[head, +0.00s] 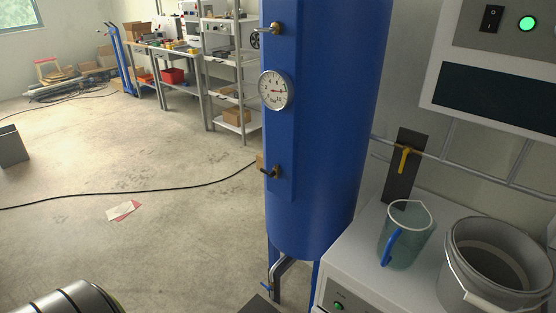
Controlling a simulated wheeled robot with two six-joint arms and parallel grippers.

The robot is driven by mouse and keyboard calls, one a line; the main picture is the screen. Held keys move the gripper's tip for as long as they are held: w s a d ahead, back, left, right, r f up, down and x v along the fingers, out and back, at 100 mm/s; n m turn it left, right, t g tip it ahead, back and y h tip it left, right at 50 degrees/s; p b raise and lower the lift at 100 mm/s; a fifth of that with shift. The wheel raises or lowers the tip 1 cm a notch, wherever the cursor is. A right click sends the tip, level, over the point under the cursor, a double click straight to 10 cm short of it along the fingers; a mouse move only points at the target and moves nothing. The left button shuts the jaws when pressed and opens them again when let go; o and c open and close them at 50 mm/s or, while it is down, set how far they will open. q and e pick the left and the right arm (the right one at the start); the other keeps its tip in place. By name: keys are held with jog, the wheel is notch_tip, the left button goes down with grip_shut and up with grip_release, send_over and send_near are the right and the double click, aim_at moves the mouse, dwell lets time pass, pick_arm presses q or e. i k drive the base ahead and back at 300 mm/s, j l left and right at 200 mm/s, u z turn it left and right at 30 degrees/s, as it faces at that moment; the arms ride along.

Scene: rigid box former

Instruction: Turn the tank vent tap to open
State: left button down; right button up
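A tall blue tank (325,130) stands in the middle of the head view. It has a round dial gauge (276,90) on its front strip. An upper brass tap (275,29) sits above the gauge, with a dark round handle at its left. A lower brass tap (270,172) with a dark handle sits below the gauge. A small blue-handled valve (268,288) is on the pipe under the tank. I cannot tell from labels which tap is the vent, nor whether any is open. Neither of my grippers shows.
Right of the tank, a white cabinet top (357,240) carries a clear jug (410,245) with a blue handle and a grey bucket (497,262). A yellow-handled tap (405,157) is on a dark plate behind. A cable (130,200) crosses the open floor at left.

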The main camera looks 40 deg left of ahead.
aim_at(271, 175)
jog(key=u, duration=1.15)
